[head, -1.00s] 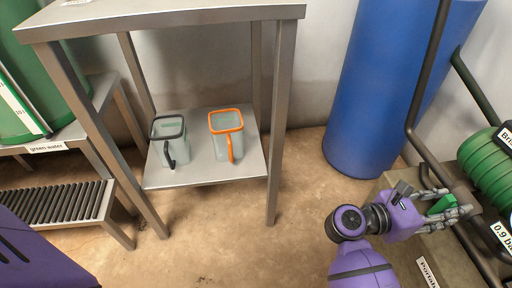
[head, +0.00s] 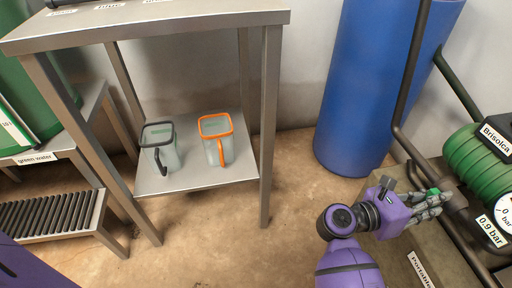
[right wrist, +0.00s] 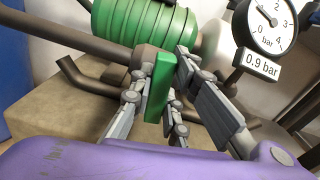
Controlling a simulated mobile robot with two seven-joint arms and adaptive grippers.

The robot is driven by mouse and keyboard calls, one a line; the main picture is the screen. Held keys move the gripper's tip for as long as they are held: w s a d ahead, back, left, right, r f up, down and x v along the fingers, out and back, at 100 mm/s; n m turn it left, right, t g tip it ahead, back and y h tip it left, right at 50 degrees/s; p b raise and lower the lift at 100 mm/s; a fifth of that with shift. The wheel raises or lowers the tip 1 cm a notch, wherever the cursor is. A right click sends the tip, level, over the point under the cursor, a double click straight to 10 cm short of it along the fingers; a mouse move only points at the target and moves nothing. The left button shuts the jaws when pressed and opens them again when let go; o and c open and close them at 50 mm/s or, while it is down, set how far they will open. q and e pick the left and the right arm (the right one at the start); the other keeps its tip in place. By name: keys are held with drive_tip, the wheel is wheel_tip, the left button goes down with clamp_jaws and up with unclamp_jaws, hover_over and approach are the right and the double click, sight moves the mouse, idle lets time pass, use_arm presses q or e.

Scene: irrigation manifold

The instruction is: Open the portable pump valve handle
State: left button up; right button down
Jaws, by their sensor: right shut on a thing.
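The green valve handle (head: 433,191) sits on the dark pipework at the right of the head view. In the right wrist view the handle (right wrist: 160,88) is a flat green bar standing between the grey fingers. My right gripper (head: 426,203) is shut on this handle, its fingers on both sides of it. The fingers cover much of the handle in the head view. A label at the lower right, partly cut off, begins with "Portable" (head: 421,269). My left gripper is out of view; only purple parts of mine show at the lower left.
A green ribbed coil (head: 474,165) and a gauge labelled 0.9 bar (right wrist: 265,28) stand close beside my right gripper. A blue barrel (head: 370,90) is behind. A metal table (head: 150,28) has a black-handled jug (head: 160,148) and an orange-rimmed jug (head: 217,142) on its lower shelf.

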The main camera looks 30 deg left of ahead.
drive_tip(key=n+p, duration=0.2)
drive_tip(key=n, duration=0.2)
drive_tip(key=shift+a, duration=0.1)
drive_tip(key=n+p, duration=0.1)
drive_tip(key=n, duration=0.1)
drive_tip(key=n+p, duration=0.1)
drive_tip(key=n, duration=0.2)
drive_tip(key=shift+w+a+f+p, duration=0.1)
drive_tip(key=shift+w+f+p, duration=0.05)
drive_tip(key=shift+p, duration=0.25)
drive_tip(key=n+p, duration=0.2)
drive_tip(key=n, duration=0.3)
drive_tip(key=shift+f, duration=0.2)
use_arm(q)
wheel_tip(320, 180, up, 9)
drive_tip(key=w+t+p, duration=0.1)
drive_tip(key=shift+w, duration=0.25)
use_arm(e)
drive_tip(key=shift+w+f+n, duration=0.1)
drive_tip(key=shift+f+n, duration=0.05)
drive_tip(key=shift+n, duration=1.15)
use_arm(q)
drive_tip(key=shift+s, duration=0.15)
use_arm(e)
drive_tip(key=c, duration=1.7)
unclamp_jaws()
